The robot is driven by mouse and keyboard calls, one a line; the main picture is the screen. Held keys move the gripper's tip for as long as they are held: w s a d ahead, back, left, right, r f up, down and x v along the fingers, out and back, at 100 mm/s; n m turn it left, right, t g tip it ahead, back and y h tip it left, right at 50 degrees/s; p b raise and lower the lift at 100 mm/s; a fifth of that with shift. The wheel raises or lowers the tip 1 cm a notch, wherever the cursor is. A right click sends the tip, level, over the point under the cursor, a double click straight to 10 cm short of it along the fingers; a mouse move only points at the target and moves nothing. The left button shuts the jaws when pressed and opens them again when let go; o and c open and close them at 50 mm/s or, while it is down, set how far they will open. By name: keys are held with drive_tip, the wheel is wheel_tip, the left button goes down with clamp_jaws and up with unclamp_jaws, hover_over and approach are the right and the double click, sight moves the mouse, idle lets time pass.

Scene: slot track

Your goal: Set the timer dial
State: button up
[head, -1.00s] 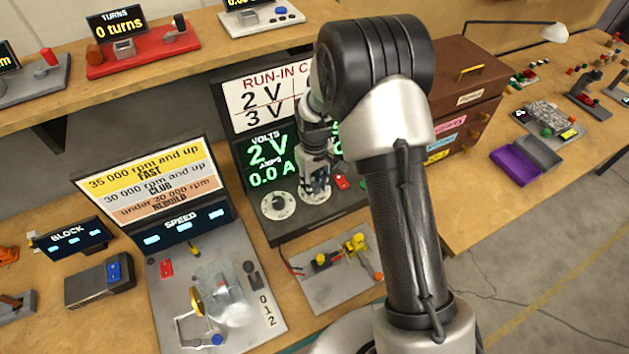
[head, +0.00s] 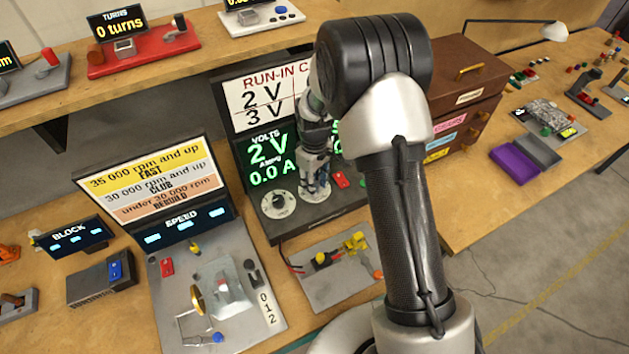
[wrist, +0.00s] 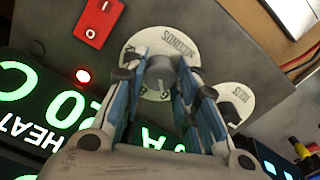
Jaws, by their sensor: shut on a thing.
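The timer dial has a round white face (wrist: 167,42) with lettering that seems to read SECONDS and a grey knob (wrist: 159,74) at its middle. My gripper (wrist: 160,72) reaches down over the face, with its fingers on either side of the knob and shut on it. In the head view my gripper (head: 315,183) stands on the run-in panel, and the white dial face (head: 314,196) shows only partly under it. The display (head: 268,160) beside it reads 2 V and 0.0 A.
A second white dial marked VOLTS (wrist: 236,102) sits close beside the gripped one. A red switch (wrist: 100,20) and a lit red lamp (wrist: 83,75) are on the same panel. A motor stand (head: 335,262) lies in front.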

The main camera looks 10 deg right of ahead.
drive_tip(key=o, duration=1.1)
wheel_tip(320, 180, up, 12)
idle(0.4)
